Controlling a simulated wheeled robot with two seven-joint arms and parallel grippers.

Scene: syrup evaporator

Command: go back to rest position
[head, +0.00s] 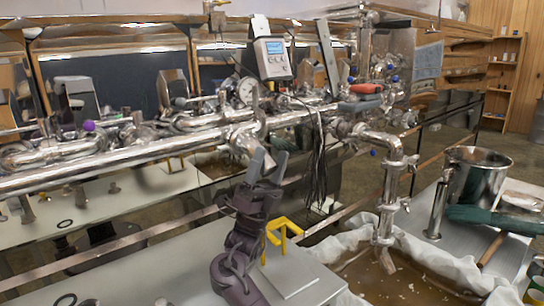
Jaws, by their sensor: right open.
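My right gripper (268,164) is in the lower middle of the head view, on a dark purple-grey arm that comes up from the bottom edge. Its two grey fingers point up and stand apart, with nothing seen between them. The fingers overlap the lower side of the shiny steel pipe (150,154) in the picture; I cannot tell whether they touch it. My left gripper is not in view.
A yellow bracket (282,236) stands just right of my right arm. Further right are a vertical drain pipe (386,205), a cloth-lined pan (455,270) of brown liquid and a steel pot (476,180). A digital meter (272,58) and hanging cables (318,160) are above.

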